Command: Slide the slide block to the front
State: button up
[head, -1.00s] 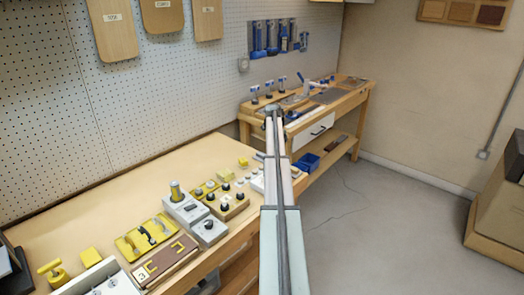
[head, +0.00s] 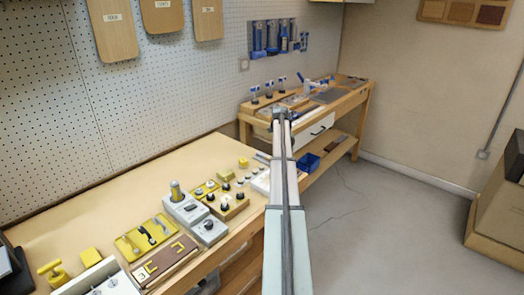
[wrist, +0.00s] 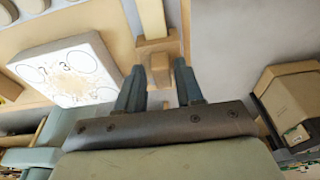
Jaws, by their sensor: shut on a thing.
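In the wrist view my gripper (wrist: 160,82) has its two dark blue-grey fingers on either side of a small tan wooden block (wrist: 160,66). The jaws are shut on this block, which I take to be the slide block. A wider tan piece (wrist: 155,45) and a long pale bar (wrist: 151,16) lie in line just beyond it. In the head view the gripper and the slide block cannot be made out; my arm covers that part of the bench edge.
In the head view the wooden bench (head: 120,190) carries a yellow tray (head: 146,238), a brown board (head: 165,262) and grey boxes (head: 208,231). Open floor (head: 400,220) lies right.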

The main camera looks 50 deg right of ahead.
jog(key=shift+s+d+f, duration=0.15)
jog(key=shift+s+f, duration=0.1)
jog(key=shift+f, duration=0.35)
jog(key=o, duration=0.5)
jog(key=shift+o, duration=0.2)
jog(key=shift+r, duration=0.1)
jog(key=shift+d+r, duration=0.15)
jog(key=shift+r, duration=0.5)
notch_tip(320, 180, up, 10)
jog(key=shift+w, duration=0.15)
jog(key=shift+f, duration=0.1)
